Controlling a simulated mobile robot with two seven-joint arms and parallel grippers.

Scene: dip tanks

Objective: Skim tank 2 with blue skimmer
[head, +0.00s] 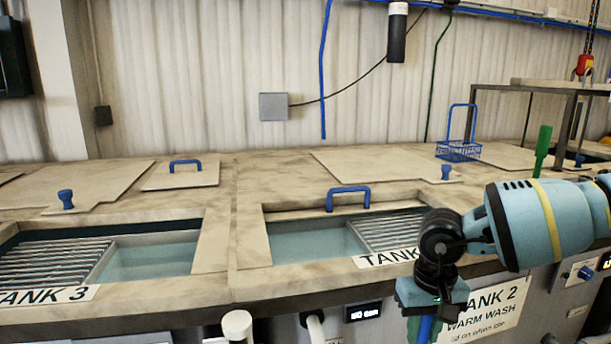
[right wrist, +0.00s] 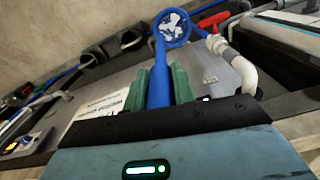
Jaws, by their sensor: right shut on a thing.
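Tank 2 (head: 312,244) is open in the middle of the head view, with pale water at left, a slatted grille (head: 395,229) at right and a "TANK 2" label on its front rim. My right gripper (head: 425,308) hangs in front of the tank's front edge, right of the opening. It is shut on the blue skimmer (head: 424,331), whose lower part is cut off by the frame. In the right wrist view, the green fingers (right wrist: 160,88) grip the blue handle (right wrist: 159,75), and the skimmer's round head (right wrist: 172,27) shows beyond them. My left gripper is not in view.
Tank 3 (head: 150,256) is open at left. A blue lid handle (head: 348,198) stands behind tank 2's opening. A blue wire basket (head: 458,150) and an upright green handle (head: 543,148) are farther right. A white pipe (right wrist: 230,60) runs near the skimmer head.

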